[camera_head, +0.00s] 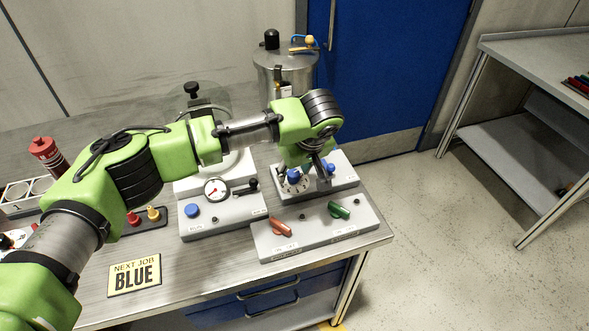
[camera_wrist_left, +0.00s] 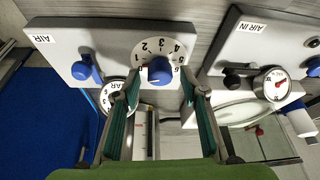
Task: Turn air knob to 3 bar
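The air knob (camera_wrist_left: 160,71) is blue and sits in a white dial (camera_wrist_left: 162,47) numbered around its rim, on a grey panel labelled AIR (camera_wrist_left: 58,42). In the wrist view it lies between the tips of my left gripper (camera_wrist_left: 160,88), with a gap showing on each side. The two teal fingers are apart. I cannot tell how deep the tips reach around the knob or which number it points to. In the head view the knob (camera_head: 293,175) is partly hidden by my left gripper (camera_head: 306,170). A gauge marked BAR (camera_wrist_left: 110,97) is partly hidden by a finger.
A panel with orange (camera_head: 281,228) and green (camera_head: 339,210) handles lies in front. A metal drum (camera_head: 286,72) stands behind.

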